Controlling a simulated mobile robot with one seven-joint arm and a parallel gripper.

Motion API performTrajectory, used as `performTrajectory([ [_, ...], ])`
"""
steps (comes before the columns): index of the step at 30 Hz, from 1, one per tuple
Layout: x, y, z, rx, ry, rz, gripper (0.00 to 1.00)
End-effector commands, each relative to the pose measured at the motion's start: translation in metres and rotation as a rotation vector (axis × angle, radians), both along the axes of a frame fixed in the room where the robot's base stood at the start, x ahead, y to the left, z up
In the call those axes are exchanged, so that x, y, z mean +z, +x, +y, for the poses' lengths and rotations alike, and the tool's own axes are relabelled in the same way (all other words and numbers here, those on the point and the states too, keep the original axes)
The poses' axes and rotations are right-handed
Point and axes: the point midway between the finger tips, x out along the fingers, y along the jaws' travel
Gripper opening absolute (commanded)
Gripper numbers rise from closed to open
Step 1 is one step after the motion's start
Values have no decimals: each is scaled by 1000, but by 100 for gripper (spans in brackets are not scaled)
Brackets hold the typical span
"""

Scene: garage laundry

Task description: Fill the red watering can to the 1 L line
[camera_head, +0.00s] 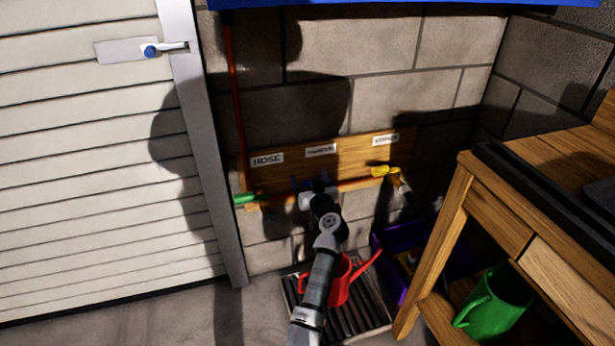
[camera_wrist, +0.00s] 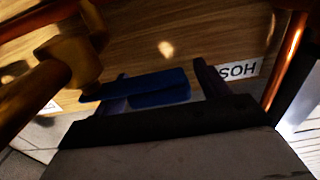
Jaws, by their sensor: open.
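The red watering can (camera_head: 340,287) stands on a slatted drain tray (camera_head: 374,318) below the taps, its spout to the right and partly hidden by my arm. Its 1 L line and water level cannot be seen. My gripper (camera_head: 318,188) is at the middle tap on the wooden board (camera_head: 345,157). In the wrist view, my open gripper (camera_wrist: 155,84) has the blue tap handle (camera_wrist: 160,90) between or just beyond its fingers; contact cannot be told. No water stream is visible.
A green handle (camera_head: 245,198) is under the HOSE label (camera_head: 267,159); a yellow handle (camera_head: 380,170) is at the right tap. A purple crate (camera_head: 388,250) and wooden bench (camera_head: 455,200) crowd the right. A green can (camera_head: 495,303) sits under the bench.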

Motion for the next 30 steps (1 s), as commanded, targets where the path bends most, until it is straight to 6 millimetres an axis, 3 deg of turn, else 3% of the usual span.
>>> performTrajectory([
  [5, 0, 0, 0, 0, 0, 0, 75],
  [19, 0, 0, 0, 0, 0, 0, 13],
  [30, -5, -4, -2, 63, 0, -3, 12],
])
